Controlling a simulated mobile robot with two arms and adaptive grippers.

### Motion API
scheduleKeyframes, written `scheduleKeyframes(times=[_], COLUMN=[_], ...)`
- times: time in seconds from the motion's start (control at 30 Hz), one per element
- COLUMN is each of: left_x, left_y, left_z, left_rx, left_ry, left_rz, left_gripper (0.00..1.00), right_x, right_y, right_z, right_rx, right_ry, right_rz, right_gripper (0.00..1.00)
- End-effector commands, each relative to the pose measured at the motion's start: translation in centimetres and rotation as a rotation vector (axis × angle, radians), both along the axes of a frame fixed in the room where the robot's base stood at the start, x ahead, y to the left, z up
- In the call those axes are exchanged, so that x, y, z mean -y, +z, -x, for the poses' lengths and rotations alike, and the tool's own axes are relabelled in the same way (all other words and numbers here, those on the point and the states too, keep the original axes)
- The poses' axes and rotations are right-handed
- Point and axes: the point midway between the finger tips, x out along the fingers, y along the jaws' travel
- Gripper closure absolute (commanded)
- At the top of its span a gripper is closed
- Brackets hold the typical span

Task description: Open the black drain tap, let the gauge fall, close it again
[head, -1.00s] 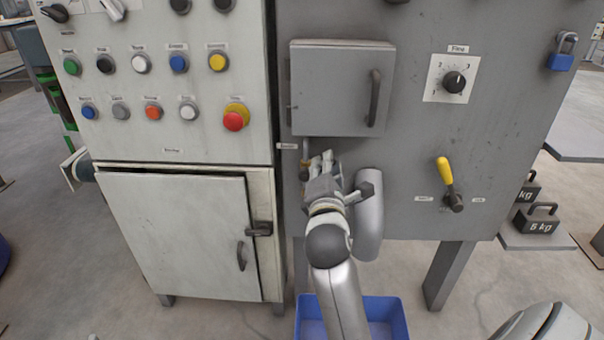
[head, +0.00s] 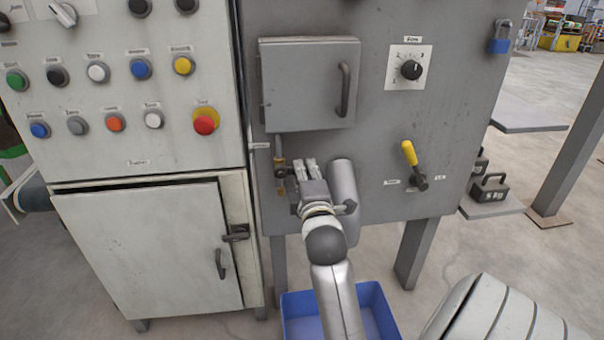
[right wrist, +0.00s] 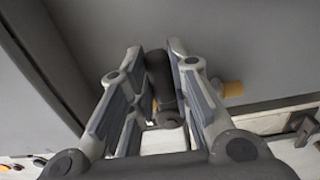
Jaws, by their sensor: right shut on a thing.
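The drain tap's brass body (head: 279,160) hangs on the grey cabinet front, below the small grey door's left corner. In the head view my right gripper (head: 301,170) is at its right side. In the right wrist view the black tap handle (right wrist: 162,78) stands between the two fingers of the right gripper (right wrist: 160,70), which is shut on it. A brass fitting (right wrist: 233,89) shows to the right of the fingers. The handle's exact angle is hard to tell in the head view. No gauge is in view. My left gripper is not in view.
A grey cylinder (head: 343,180) is just right of the gripper. A blue bin (head: 372,300) stands on the floor below. A yellow lever (head: 409,152) is further right. A white cabinet with buttons and a red emergency button (head: 205,121) is at left.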

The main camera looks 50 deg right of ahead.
Motion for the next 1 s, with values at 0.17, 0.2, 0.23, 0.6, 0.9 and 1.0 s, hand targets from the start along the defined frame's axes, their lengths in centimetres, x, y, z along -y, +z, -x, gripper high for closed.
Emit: scheduleKeyframes(times=[0.17,0.2,0.23,0.6,0.9,1.0], left_x=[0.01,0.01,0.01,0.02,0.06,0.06], left_y=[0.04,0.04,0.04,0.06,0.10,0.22], left_z=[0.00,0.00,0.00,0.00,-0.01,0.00], left_rx=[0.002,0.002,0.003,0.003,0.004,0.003], left_ry=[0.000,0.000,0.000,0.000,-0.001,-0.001], left_rz=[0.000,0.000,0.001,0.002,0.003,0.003], left_gripper=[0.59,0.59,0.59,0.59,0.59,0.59], right_x=[0.04,0.03,0.03,0.02,-0.06,-0.63], right_y=[-0.13,-0.13,-0.13,-0.11,0.00,0.29], right_z=[-0.05,-0.05,-0.05,-0.05,-0.02,-0.01], right_rx=[0.005,0.005,0.005,0.004,0.000,-0.025], right_ry=[0.002,0.002,0.002,0.001,0.001,0.002], right_rz=[-0.010,-0.011,-0.011,-0.009,-0.001,0.032], right_gripper=[1.00,1.00,1.00,0.59,0.59,0.59])
